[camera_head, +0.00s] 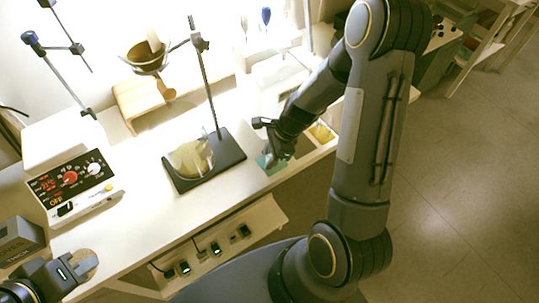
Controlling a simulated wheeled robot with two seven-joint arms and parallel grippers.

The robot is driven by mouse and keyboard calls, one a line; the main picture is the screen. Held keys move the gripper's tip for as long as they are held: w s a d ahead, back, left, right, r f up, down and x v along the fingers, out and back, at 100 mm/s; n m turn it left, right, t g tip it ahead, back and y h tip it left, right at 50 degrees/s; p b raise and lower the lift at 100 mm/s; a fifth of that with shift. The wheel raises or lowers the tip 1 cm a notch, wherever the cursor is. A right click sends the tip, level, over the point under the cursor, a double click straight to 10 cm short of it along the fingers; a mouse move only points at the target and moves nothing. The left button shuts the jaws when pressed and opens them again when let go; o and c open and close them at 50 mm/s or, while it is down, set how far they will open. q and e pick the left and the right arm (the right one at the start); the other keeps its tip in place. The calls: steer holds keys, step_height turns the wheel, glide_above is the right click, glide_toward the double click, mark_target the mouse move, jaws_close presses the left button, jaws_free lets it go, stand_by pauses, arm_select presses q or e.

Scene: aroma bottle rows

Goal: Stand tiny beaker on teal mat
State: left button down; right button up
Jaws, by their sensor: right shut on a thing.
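The teal mat (264,163) lies near the front edge of the bench, right of the dark stand base. My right gripper (273,157) points down over the mat and covers part of it. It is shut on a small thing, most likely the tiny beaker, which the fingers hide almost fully. I cannot tell whether the beaker touches the mat. My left gripper (88,266) is low at the bottom left, away from the mat; its finger opening is not clear.
A round flask (191,158) sits at the stand base (228,149) left of the mat. A yellow mat (321,133) lies to the right. A hotplate with dials (75,184) and a wooden stand (140,97) are further left. The bench's front edge is close to the teal mat.

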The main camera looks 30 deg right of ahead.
steer(key=shift+f, duration=0.2)
steer(key=o, duration=1)
steer(key=shift+r, duration=0.15)
